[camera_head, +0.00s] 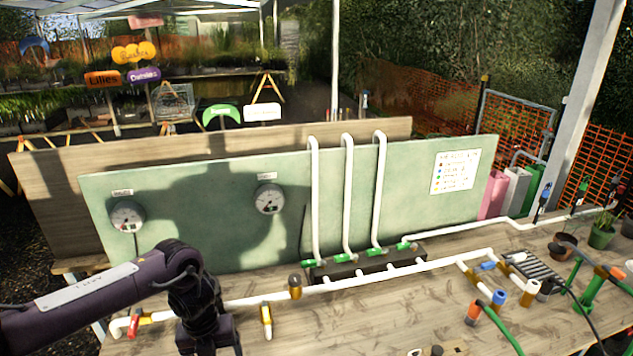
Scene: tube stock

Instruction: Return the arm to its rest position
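My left arm (85,297) reaches in from the left edge, above the left end of the wooden table. Its dark wrist bends down, and my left gripper (210,338) points down near the bottom edge. Its fingertips are not clear, so I cannot tell whether it is open or shut. No held thing shows at it. My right arm and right gripper are not in view.
White pipes (350,283) with green, yellow and orange fittings run along the wooden table (365,325). A green board (235,235) with two gauges stands behind. A black wire rack (532,268) and pots (602,232) are at the right. Bare tabletop shows at the front middle.

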